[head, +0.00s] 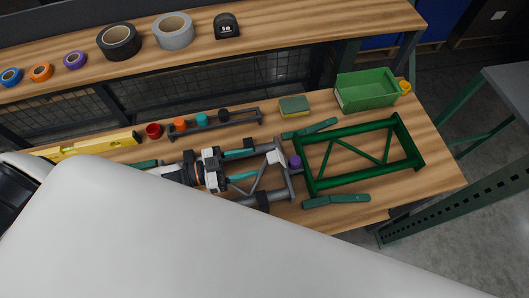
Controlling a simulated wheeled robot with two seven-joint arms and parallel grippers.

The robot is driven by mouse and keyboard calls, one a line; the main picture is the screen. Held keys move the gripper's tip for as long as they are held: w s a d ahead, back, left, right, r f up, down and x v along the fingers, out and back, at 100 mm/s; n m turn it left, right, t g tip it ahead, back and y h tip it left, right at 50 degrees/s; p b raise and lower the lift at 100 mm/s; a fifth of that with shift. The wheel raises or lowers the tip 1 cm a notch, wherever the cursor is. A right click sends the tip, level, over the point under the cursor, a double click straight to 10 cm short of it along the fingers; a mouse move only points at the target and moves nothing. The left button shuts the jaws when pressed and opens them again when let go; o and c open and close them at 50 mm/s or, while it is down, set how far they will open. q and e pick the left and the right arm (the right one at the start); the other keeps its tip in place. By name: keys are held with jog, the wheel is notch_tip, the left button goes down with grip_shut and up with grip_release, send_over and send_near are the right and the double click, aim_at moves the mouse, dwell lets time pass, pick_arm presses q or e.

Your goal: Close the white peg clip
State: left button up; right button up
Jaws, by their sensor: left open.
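A small white piece (276,157), which looks like the white peg clip, sits at the upper right of a grey frame (290,184) on the bench. I cannot tell its exact position on its peg. A purple peg or cap (294,161) is just right of it. My left gripper (249,166) reaches in from the left over the grey frame. Its teal fingers are apart, with nothing seen between them, and their tips are a little left of the white piece. My right gripper is not in view.
A green frame (310,179) lies right of the grey one, with green bars near it. Behind are a green bin (368,102), a sponge (294,106) and a rack of coloured caps (246,120). A yellow level (94,145) lies left. Tape rolls (119,41) sit on the shelf.

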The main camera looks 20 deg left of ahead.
aim_at(269, 158)
pick_arm(q)
jog(key=p+x, duration=0.1)
jog(key=x, duration=0.3)
jog(key=shift+w+d+r, duration=0.1)
jog(key=shift+d+r, duration=0.05)
jog(key=shift+w+d, duration=0.3)
jog(key=shift+d, duration=0.2)
